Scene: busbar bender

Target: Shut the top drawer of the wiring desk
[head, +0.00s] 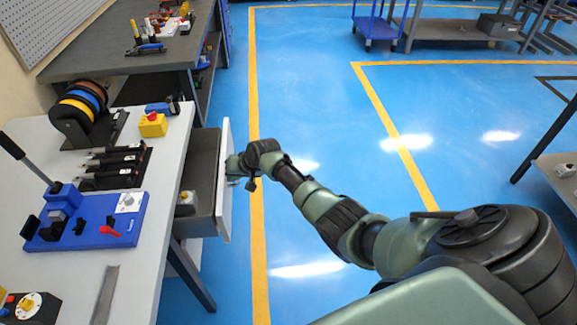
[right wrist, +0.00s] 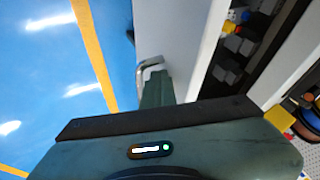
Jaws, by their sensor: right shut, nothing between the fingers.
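The wiring desk (head: 145,190) stands at the left in the head view. Its drawer (head: 203,155) is pulled out to the right, with a grey inside and a white front (head: 226,212). The white front also shows in the right wrist view (right wrist: 185,40), with a metal handle (right wrist: 150,66) on it. My right gripper (head: 236,167) is at the outer face of the drawer front. Its fingers (right wrist: 156,90) are shut and empty, close to the handle; I cannot tell whether they touch it. My left gripper is not in view.
Small parts (right wrist: 235,48) lie inside the drawer. On the desktop are a blue bender (head: 85,222), cable spools (head: 82,105), black tools (head: 115,165) and a yellow button box (head: 153,124). Blue floor (head: 320,110) right of the drawer is clear. Another bench (head: 120,55) stands behind.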

